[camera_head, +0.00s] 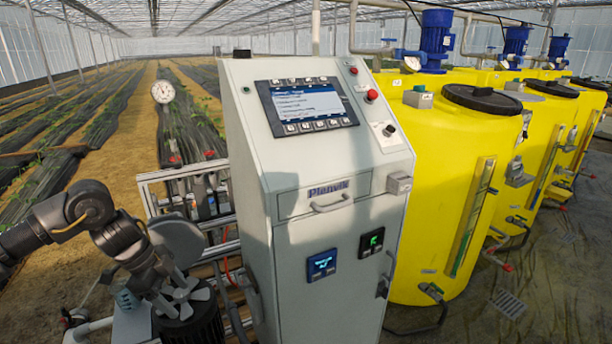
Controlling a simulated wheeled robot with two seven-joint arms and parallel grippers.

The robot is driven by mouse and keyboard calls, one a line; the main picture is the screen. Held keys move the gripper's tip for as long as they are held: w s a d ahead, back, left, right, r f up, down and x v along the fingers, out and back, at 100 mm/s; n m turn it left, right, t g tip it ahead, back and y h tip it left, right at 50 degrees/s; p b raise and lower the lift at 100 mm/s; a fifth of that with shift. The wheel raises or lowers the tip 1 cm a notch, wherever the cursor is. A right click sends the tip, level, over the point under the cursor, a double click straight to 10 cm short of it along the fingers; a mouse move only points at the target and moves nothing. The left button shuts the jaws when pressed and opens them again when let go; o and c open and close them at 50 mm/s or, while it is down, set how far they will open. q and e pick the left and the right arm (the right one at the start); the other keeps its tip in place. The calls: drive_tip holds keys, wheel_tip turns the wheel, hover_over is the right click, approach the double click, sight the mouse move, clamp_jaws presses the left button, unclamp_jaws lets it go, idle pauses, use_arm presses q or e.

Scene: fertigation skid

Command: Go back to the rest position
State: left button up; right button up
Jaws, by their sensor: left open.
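My left gripper (181,301) is at the lower left of the head view, with my dark grey arm coming in from the left edge. Its jaws are open and point down, just above or in front of a dark ribbed motor-like body (192,328). I cannot tell whether they touch it. I see nothing held between the fingers. My right arm and right gripper are out of the view.
A grey control cabinet (300,230) with a screen (306,103) stands right of my left gripper. Pipework and a metal frame (188,172) lie behind the gripper. Large yellow tanks (440,180) stand on the right. Open soil lies left.

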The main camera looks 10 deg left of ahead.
use_arm(q)
drive_tip(key=s+d+f+t+h, duration=0.1)
drive_tip(key=d+f+t+h, duration=0.3)
drive_tip(key=d, duration=0.9)
drive_tip(key=d+f+t, duration=0.3)
drive_tip(key=d+f, duration=0.2)
drive_tip(key=d, duration=0.8)
drive_tip(key=s+a+f+n+g+y, duration=0.2)
drive_tip(key=s+a+f+n+y, duration=0.15)
drive_tip(key=s, duration=0.45)
drive_tip(key=s+a+f+n+g+y, duration=0.1)
drive_tip(key=s+a+f+n+y, duration=0.15)
drive_tip(key=s+a+n, duration=0.4)
drive_tip(key=s+a+f+n+g+y, duration=0.2)
drive_tip(key=s+a+f+n, duration=0.15)
drive_tip(key=s, duration=0.65)
wheel_tip(320, 180, down, 27)
drive_tip(key=s+g, duration=0.1)
drive_tip(key=s+a+f+g, duration=0.1)
drive_tip(key=s+a+f, duration=0.1)
drive_tip(key=s+f, duration=1.3)
drive_tip(key=shift+s+f+m, duration=0.35)
drive_tip(key=shift+s, duration=0.4)
